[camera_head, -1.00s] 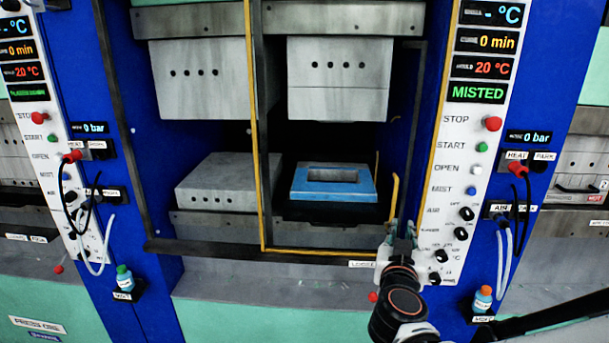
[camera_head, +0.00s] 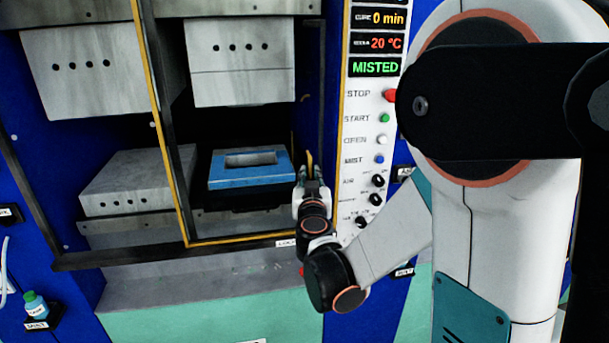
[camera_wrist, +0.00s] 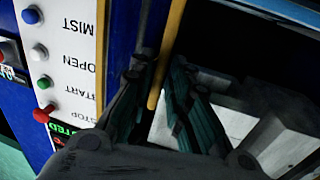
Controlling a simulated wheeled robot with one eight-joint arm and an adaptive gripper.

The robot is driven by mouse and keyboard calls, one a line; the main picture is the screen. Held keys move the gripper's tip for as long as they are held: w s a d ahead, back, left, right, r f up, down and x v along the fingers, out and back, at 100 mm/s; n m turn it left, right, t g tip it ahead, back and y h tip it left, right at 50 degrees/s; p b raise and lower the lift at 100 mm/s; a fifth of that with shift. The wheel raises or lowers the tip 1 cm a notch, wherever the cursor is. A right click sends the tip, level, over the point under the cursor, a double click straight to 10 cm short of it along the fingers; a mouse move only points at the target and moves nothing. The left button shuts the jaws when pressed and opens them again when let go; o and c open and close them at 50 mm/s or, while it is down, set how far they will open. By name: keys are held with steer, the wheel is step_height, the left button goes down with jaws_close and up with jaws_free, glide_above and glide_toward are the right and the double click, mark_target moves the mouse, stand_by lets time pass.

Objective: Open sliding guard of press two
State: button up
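The sliding guard (camera_head: 165,140) is a see-through panel with a dark and yellow frame, standing across the right half of the press opening. A yellow upright handle (camera_head: 309,160) is at its right side. My gripper (camera_head: 310,178) is at this handle, near the press's right edge. In the wrist view the yellow handle (camera_wrist: 155,95) runs between the two dark green fingers of my gripper (camera_wrist: 160,75). The fingers look apart, with a gap beside the handle. Whether either finger touches it is hard to tell. My gripper hides the handle's lower part in the head view.
Behind the guard, a blue mould (camera_head: 230,172) lies on the lower platen. A grey block (camera_head: 140,180) is to its left. The control panel (camera_head: 360,130) with buttons and knobs is close right of the handle.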

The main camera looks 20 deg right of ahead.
steer(key=shift+x, duration=1.05)
jaws_close()
steer(key=shift+a, duration=0.15)
steer(key=w+a+b, duration=0.1)
steer(key=w+a, duration=0.2)
steer(key=a, duration=1)
steer(key=w+a+b, duration=0.1)
steer(key=w+a, duration=0.2)
steer(key=a, duration=1.1)
steer(key=w+a+b, duration=0.2)
steer(key=w+a, duration=0.1)
steer(key=a, duration=1.1)
steer(key=shift+w+a, duration=0.2)
jaws_free()
